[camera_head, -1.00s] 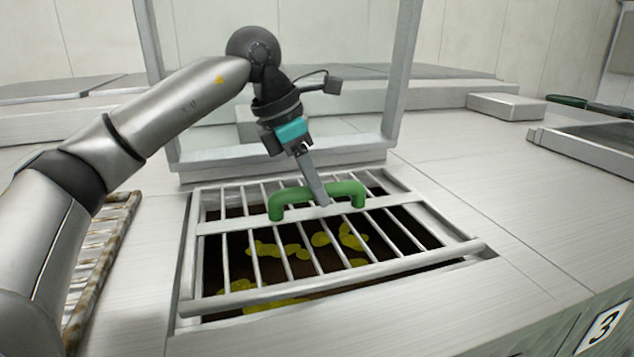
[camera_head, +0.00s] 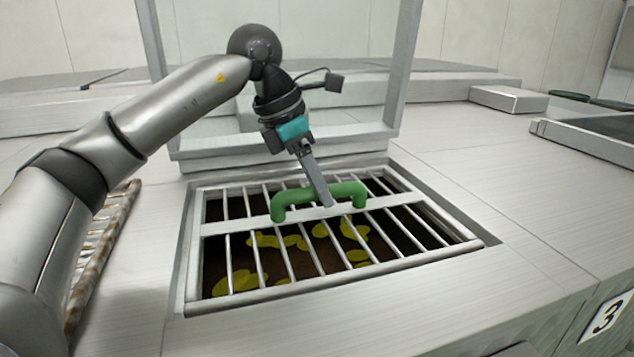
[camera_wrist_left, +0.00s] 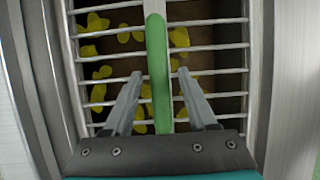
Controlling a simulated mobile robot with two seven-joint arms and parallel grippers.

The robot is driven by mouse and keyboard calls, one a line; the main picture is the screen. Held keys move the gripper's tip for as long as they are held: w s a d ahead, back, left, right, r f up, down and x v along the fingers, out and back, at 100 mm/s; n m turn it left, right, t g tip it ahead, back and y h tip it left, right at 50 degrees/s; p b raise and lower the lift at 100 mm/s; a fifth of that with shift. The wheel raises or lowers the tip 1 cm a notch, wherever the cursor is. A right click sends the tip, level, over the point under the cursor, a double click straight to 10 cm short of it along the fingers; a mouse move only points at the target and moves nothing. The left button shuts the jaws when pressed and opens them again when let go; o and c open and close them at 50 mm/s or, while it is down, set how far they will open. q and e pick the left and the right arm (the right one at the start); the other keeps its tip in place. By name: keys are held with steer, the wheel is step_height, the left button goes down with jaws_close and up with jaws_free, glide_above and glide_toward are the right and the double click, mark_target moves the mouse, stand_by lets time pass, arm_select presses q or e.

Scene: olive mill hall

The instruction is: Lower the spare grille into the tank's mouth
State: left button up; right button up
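The spare grille (camera_head: 330,283), pale metal bars with a green handle (camera_head: 318,195) on its crossbar, lies in the tank's mouth (camera_head: 183,270), its frame within the opening's edges. It looks about level. Yellow-green patches on a dark bottom (camera_head: 300,240) show between the bars. My left gripper (camera_head: 326,203) points down at the handle. In the left wrist view the fingers (camera_wrist_left: 159,75) stand on either side of the handle (camera_wrist_left: 158,60), with a gap on each side, so the gripper is open around it. My right gripper is not in view.
A rusty, dirty grille (camera_head: 105,245) lies left of the mouth, partly behind my left arm. A clear framed panel (camera_head: 280,80) stands behind the mouth. A "3" plate (camera_head: 606,315) is on the front. The top right of the mouth is bare.

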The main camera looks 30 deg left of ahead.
arm_select(q)
steer(key=shift+o, duration=0.4)
steer(key=shift+f, duration=0.2)
steer(key=p+v, duration=0.2)
steer(key=v, duration=1.3)
steer(key=shift+r, duration=0.3)
steer(key=shift+w, duration=0.1)
step_height(320, 180, up, 11)
steer(key=s+d+p, duration=0.2)
steer(key=p, duration=0.7)
steer(key=shift+p, duration=0.3)
steer(key=shift+d, duration=0.2)
steer(key=s+d+b, duration=0.1)
steer(key=s+d, duration=0.6)
steer(key=d, duration=0.2)
steer(key=shift+s, duration=0.4)
